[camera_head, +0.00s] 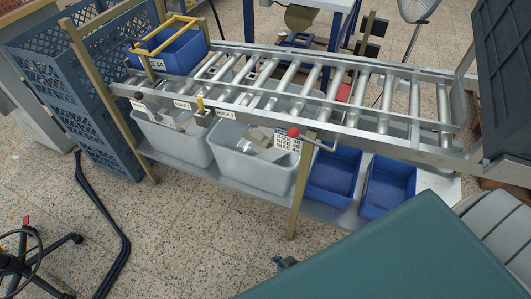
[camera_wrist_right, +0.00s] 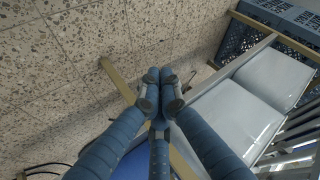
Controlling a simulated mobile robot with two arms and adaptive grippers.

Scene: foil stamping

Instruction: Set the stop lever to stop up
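A lever with a red ball knob (camera_head: 293,132) and a bent grey rod (camera_head: 328,147) sits on the front rail of the roller conveyor (camera_head: 390,137). My right gripper (camera_head: 287,262) shows small at the bottom of the head view, partly hidden by a teal surface, well below and apart from the lever. In the right wrist view its blue fingers (camera_wrist_right: 160,76) are drawn together with nothing between them. My left gripper is not in view.
Two pale bins (camera_head: 180,143) and two blue bins (camera_head: 334,172) stand on the shelf under the conveyor. A tan post (camera_head: 300,190) rises below the right red knob. Blue crates (camera_head: 75,100) stand at left. The speckled floor in front is mostly clear.

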